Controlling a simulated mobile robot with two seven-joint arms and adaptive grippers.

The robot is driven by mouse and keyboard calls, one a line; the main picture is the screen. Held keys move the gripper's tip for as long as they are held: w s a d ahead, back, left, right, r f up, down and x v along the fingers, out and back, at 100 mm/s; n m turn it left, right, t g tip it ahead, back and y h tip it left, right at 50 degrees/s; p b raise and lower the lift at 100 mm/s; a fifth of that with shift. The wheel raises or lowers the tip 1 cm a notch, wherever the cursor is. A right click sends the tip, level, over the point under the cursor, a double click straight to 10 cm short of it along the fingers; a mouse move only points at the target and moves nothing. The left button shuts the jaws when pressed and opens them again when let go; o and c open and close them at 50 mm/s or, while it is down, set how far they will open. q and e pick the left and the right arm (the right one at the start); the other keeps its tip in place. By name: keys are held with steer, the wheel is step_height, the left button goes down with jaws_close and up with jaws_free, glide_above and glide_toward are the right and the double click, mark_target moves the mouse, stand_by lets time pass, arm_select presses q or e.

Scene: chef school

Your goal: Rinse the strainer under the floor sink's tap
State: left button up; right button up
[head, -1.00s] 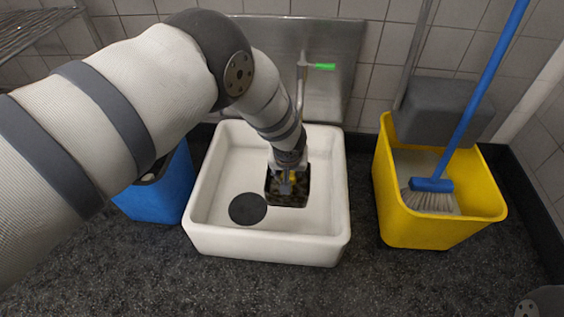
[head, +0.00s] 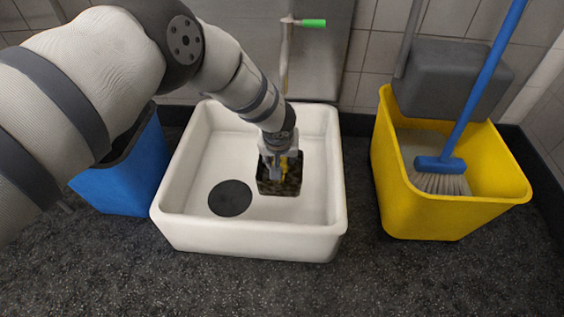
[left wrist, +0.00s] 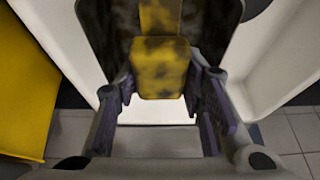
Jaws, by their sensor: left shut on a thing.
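The strainer (head: 268,185) is a dark, box-like piece with brownish smudges, over the white floor sink (head: 245,240). My left gripper (head: 279,163) points down and is shut on its yellow handle. In the left wrist view the yellow handle (left wrist: 160,68), blotched with dark dirt, sits between the fingers, with the dark strainer body (left wrist: 105,30) beyond. The tap (head: 285,60) with its green lever (head: 313,23) rises at the back of the sink, behind my gripper. No water shows. I cannot tell if the strainer touches the basin. My right gripper is not in view.
A dark round drain (head: 230,198) lies in the basin's front left. A blue bin (head: 125,180) stands close left of the sink. A yellow bucket (head: 430,215) with a blue-handled brush (head: 440,170) stands right. Dark floor is free in front.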

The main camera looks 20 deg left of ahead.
arm_select(q)
steer(key=b+x, duration=0.5)
steer(key=shift+w+f+b, duration=0.15)
steer(key=shift+f+b, duration=0.15)
steer(key=shift+b, duration=0.1)
steer(key=s+d+x, duration=0.1)
steer(key=x, duration=0.7)
steer(key=shift+a+f, duration=0.3)
steer(key=shift+a, duration=0.05)
steer(key=o, duration=1.4)
